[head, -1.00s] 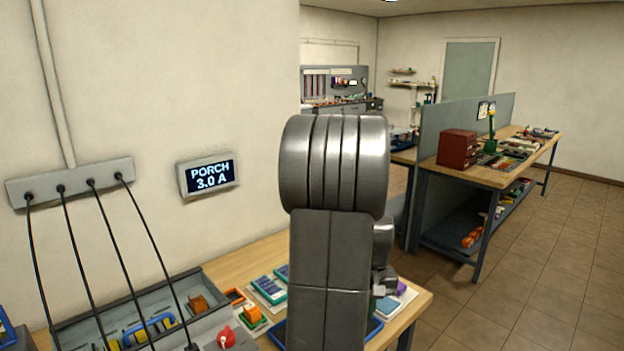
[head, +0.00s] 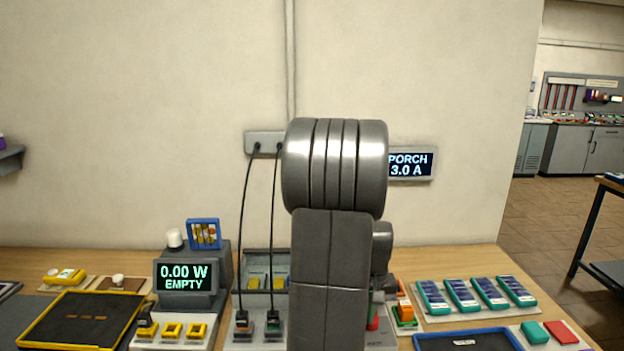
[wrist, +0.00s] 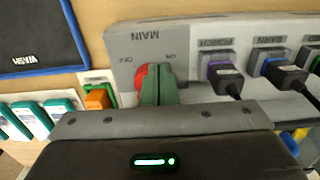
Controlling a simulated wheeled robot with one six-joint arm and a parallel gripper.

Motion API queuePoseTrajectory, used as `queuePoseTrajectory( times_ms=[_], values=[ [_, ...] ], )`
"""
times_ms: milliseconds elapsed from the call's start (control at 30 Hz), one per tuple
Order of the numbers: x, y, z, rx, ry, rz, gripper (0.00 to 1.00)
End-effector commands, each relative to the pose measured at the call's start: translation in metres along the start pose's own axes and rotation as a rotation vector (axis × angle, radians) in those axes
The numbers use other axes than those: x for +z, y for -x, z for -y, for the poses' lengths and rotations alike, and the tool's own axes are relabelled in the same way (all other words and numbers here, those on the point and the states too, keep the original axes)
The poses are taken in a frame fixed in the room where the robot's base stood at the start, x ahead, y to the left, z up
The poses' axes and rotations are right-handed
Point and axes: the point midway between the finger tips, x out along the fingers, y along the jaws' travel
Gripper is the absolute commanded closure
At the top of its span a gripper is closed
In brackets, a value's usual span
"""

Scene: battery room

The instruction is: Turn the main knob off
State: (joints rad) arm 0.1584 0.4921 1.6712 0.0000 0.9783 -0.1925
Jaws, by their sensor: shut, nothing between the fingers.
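The main knob (wrist: 141,78) is red and sits on a grey panel (wrist: 125,42) marked MAIN, with small OFF and ON marks beside it, upside down in the wrist view. My gripper (wrist: 157,70) is shut and empty. Its green fingers are in front of the knob and cover much of it, so I cannot tell its setting or whether they touch it. In the head view a sliver of red knob (head: 374,321) shows beside my arm, which hides most of the panel; the gripper is hidden there.
Beside the knob are labelled sockets with a purple plug (wrist: 222,76) and a blue plug (wrist: 275,70), with black cables. An orange block (wrist: 97,100) and teal modules (head: 462,295) lie close by. A display (head: 185,276) reads 0.00 W EMPTY; a wall display (head: 411,164) reads PORCH 3.0 A.

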Motion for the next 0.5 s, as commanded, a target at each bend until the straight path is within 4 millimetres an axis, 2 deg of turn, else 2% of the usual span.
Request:
queuePoseTrajectory(
  times_ms=[33, 133, 500],
  values=[
    [0.0001, -0.0099, -0.0001, 0.0, 0.0, 0.001, 1.0],
    [0.0, -0.016, -0.0001, 0.0, 0.0, 0.0, 1.0],
    [0.0, -0.0166, 0.0, 0.0, 0.0, 0.0, 1.0]
  ],
)
